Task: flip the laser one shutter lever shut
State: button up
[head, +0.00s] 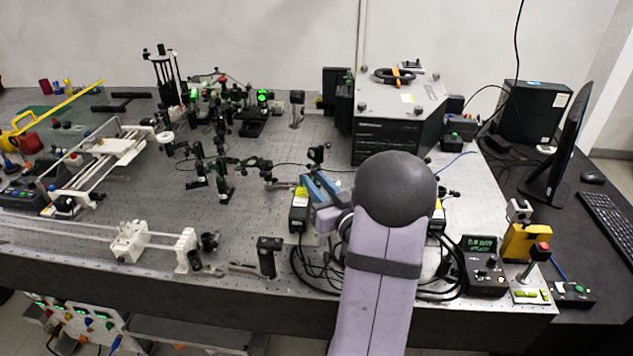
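A dark box with a yellow label (299,211) stands at the middle front of the bench, just left of my arm, and looks like a laser housing. Another yellow label (437,219) shows just right of my arm, on a unit mostly hidden behind it. I cannot tell which of these is laser one. No shutter lever can be made out. My arm's wrist parts reach in beside the left box, among blue-grey pieces. My gripper's fingertips cannot be picked out there, and my arm's large dark joint covers much of this spot.
A large grey instrument (400,112) stands behind my arm. Black cables (318,275) loop along the front. A control box with a green display (483,265) and a yellow mount (526,243) stand at right. Optics posts (222,180) crowd the left middle. Bare bench (300,150) lies between.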

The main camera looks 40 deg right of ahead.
grip_shut()
jog(key=shift+w+a+r+n, duration=0.1)
jog(key=shift+r+n, duration=0.1)
jog(key=shift+n, duration=0.2)
jog(key=shift+w+a+n+g, duration=0.1)
jog(key=shift+n+g, duration=0.2)
jog(key=shift+g, duration=0.2)
grip_release()
jog(key=shift+f, duration=0.1)
